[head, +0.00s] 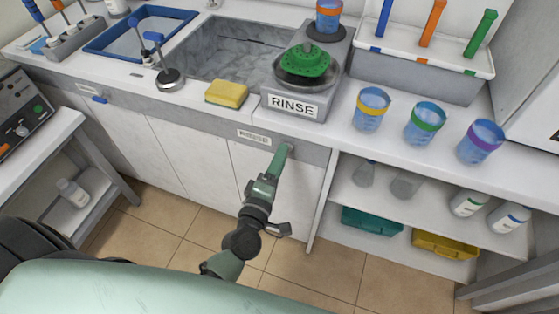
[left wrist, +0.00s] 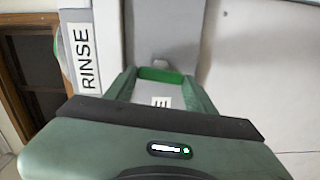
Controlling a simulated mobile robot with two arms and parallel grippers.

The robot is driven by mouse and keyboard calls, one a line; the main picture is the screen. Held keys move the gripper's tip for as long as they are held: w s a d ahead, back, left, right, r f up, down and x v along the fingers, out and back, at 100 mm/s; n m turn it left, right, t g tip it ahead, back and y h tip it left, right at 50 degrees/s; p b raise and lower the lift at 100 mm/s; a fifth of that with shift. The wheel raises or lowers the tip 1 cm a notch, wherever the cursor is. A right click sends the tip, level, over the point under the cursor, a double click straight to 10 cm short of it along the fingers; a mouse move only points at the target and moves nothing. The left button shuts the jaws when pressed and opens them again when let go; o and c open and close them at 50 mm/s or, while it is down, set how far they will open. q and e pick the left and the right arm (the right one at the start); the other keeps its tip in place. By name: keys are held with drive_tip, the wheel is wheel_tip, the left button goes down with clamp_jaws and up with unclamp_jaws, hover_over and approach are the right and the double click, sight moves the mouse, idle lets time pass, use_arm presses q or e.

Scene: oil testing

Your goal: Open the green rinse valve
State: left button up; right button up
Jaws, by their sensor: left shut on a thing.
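My left gripper (head: 281,157) reaches up to the counter's front panel, just right of a small label (head: 254,136) there. In the left wrist view, a green handle (left wrist: 160,75), which looks like the rinse valve, lies between the fingertips. The left gripper is shut on this handle. A small grey fitting (left wrist: 175,65) shows just behind it. In the head view the gripper hides the handle, so I cannot tell how far it is turned. My right gripper is not in view.
Above the panel stands the grey RINSE unit (head: 292,107) with a green round top (head: 303,62). A yellow sponge (head: 227,93) lies left of it, beside the sink (head: 222,48). Several blue cups stand to the right. An open shelf (head: 345,188) with bottles is below right.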

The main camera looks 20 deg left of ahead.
use_arm(q)
drive_tip(key=shift+n, duration=0.5)
idle(0.3)
drive_tip(key=o, duration=1.4)
drive_tip(key=shift+s, duration=0.1)
drive_tip(key=s+b, duration=0.1)
drive_tip(key=s, duration=0.6)
drive_tip(key=shift+s+a, duration=0.15)
drive_tip(key=shift+s, duration=0.2)
drive_tip(key=shift+f, duration=0.1)
